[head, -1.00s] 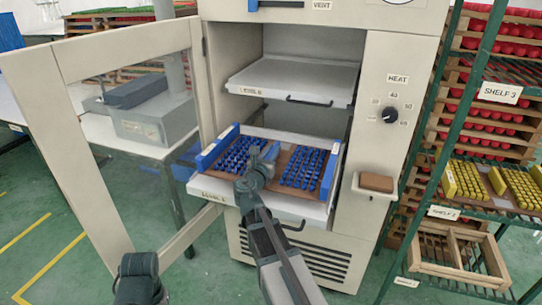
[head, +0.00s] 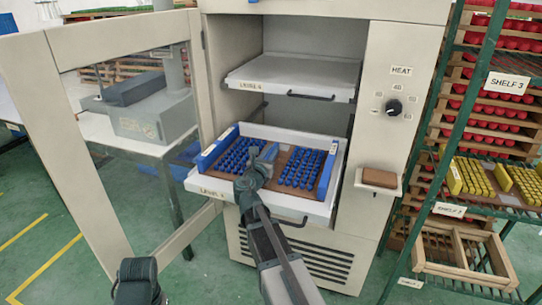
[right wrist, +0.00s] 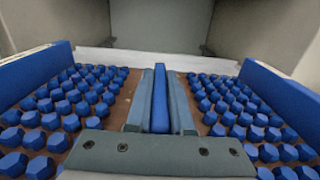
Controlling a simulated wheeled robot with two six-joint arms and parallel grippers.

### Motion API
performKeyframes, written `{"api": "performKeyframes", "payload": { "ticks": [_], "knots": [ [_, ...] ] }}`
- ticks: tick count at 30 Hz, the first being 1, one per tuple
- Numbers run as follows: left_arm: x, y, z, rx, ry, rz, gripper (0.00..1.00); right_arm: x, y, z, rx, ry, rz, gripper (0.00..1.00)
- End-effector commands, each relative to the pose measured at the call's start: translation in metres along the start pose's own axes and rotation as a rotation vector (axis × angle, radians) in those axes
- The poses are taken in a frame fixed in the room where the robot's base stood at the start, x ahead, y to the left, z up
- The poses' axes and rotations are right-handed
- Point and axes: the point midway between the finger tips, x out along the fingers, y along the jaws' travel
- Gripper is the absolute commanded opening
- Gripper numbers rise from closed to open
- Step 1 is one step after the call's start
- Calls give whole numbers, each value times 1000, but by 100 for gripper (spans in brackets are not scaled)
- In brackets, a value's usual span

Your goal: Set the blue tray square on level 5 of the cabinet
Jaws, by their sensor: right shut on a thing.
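The blue tray (head: 331,176) has blue side walls, a brown floor and rows of blue pieces. In the head view it is over the lower pulled-out shelf (head: 318,212) of the cabinet, roughly in line with its edges. I cannot tell whether it touches the shelf. The shelf's label is too blurred to read surely. My right gripper (head: 265,160) is over the tray's middle, shut on its blue centre bar. In the right wrist view the bar (right wrist: 160,98) stands between the fingers (right wrist: 160,105), with the tray's right wall (right wrist: 280,98) beyond.
An upper shelf (head: 300,75) juts out above the tray. The cabinet door (head: 95,190) stands open at left. A brown block (head: 379,178) rests on a ledge at right. A green rack (head: 440,150) with yellow and red items stands further right.

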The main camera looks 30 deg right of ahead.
Motion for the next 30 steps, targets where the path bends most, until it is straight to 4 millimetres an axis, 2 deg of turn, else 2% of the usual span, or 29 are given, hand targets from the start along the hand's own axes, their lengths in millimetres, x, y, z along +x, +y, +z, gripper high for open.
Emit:
{"api": "performKeyframes", "payload": {
  "ticks": [8, 9, 13, 14, 24, 26, 30],
  "knots": [
    [2, 0, 0, 0, 0, 0, 50, 0, 0, -2, -2, -2, 0, 0],
    [2, 0, 0, 0, 0, 0, 50, 0, 0, -2, 0, 0, 0, 24],
    [1, 0, 0, 0, 0, 0, 50, 0, 0, -1, 0, 0, 0, 47],
    [1, 0, 0, 0, 0, 0, 50, 0, 0, -1, 0, 0, 0, 50],
    [-3, 0, 0, 0, 0, 0, 50, 0, 0, 3, 0, 0, 0, 50],
    [-1, 0, 0, 0, 0, 0, 50, -7, 0, 1, 0, 0, 1, 50],
    [-1, 0, 0, 0, 0, 0, 50, -34, -1, 1, 0, 0, 3, 50]
  ]
}}
